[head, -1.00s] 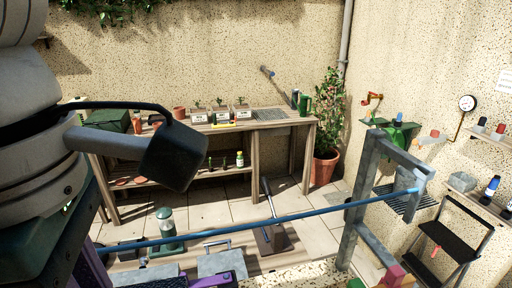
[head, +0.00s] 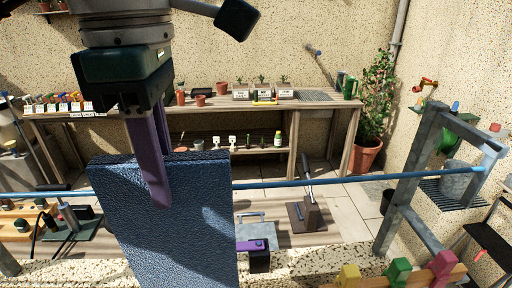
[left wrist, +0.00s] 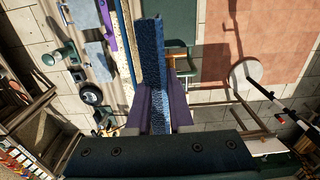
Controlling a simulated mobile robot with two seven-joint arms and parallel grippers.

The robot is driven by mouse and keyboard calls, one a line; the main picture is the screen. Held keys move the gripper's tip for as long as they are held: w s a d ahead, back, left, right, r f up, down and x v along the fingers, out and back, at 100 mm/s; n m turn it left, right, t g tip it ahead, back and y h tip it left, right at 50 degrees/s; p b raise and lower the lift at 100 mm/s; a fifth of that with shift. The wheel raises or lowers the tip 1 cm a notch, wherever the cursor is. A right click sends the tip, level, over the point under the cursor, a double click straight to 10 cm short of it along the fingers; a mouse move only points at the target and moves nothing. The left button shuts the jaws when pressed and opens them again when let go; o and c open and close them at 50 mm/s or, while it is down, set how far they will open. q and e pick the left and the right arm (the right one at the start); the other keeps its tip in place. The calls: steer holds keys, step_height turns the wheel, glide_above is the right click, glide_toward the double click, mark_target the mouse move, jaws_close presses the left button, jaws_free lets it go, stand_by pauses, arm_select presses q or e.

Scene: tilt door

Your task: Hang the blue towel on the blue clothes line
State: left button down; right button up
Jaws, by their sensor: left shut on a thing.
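The blue towel (head: 165,230) hangs upright like a flat textured sheet in the lower left of the head view. My left gripper (head: 155,165) has its purple fingers shut on the towel's top edge; in the left wrist view, the towel (left wrist: 152,60) stands between the fingers. The blue clothes line (head: 320,183) runs across the head view and passes behind the towel, below its top edge. The line (left wrist: 128,55) also shows beside the towel in the left wrist view. Whether towel and line touch, I cannot tell. My right gripper is not in view.
A grey metal post frame (head: 410,180) holds the line's right end. Yellow, green and pink pegs (head: 397,272) sit on a strip at the lower right. A wooden potting bench (head: 300,105) stands behind. The line right of the towel is bare.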

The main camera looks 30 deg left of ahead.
arm_select(q)
steer(key=shift+w+a+f+b, duration=0.1)
steer(key=shift+w+a+b, duration=0.45)
steer(key=shift+w, duration=0.35)
steer(key=shift+w+a+b, duration=0.45)
steer(key=shift+w+a, duration=0.1)
steer(key=shift+w, duration=0.35)
steer(key=shift+f+b, duration=0.65)
steer(key=shift+b, duration=0.05)
steer(key=shift+r, duration=0.3)
steer(key=shift+r+p, duration=0.45)
steer(key=shift+r, duration=0.05)
steer(key=shift+f+b, duration=0.1)
steer(key=shift+b, duration=0.25)
steer(key=shift+f, duration=0.1)
